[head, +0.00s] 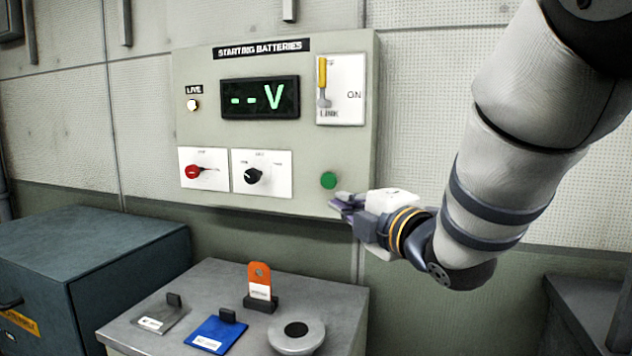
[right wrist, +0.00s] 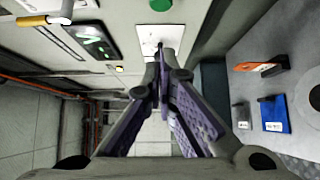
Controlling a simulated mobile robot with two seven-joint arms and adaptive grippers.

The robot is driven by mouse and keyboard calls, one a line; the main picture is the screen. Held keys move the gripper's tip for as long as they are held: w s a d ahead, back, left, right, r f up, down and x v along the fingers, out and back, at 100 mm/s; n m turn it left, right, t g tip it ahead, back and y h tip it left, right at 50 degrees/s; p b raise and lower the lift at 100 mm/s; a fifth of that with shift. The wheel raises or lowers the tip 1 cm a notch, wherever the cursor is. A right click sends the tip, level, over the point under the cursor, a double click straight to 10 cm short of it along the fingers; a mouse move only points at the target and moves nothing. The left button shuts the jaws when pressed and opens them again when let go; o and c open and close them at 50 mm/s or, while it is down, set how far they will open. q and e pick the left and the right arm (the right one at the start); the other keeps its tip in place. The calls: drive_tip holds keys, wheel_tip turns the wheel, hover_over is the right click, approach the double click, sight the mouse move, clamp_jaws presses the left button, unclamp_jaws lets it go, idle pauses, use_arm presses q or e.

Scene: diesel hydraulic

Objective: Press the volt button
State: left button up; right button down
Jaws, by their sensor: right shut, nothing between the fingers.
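The green round button (head: 328,180) sits at the lower right of the starting batteries panel (head: 215,140); I take it as the volt button, though I see no label on it. It also shows at the top edge of the right wrist view (right wrist: 161,5). The display (head: 260,98) above reads "-- V" in green. My right gripper (head: 338,203) is shut and empty, just below and right of the button, apart from it in the picture. Its fingers (right wrist: 163,78) meet in the right wrist view. My left gripper is not in view.
The panel also carries a yellow-handled link switch (head: 322,82), a red knob (head: 192,171), a black knob (head: 254,176) and a lit live lamp (head: 193,105). Below stands a grey cabinet (head: 340,310) with an orange tag (head: 259,280) and a blue tag (head: 216,334).

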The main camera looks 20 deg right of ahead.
sight(330, 180)
drive_tip(key=shift+r, duration=0.15)
drive_tip(key=w, duration=1.3)
drive_tip(key=shift+d, duration=0.15)
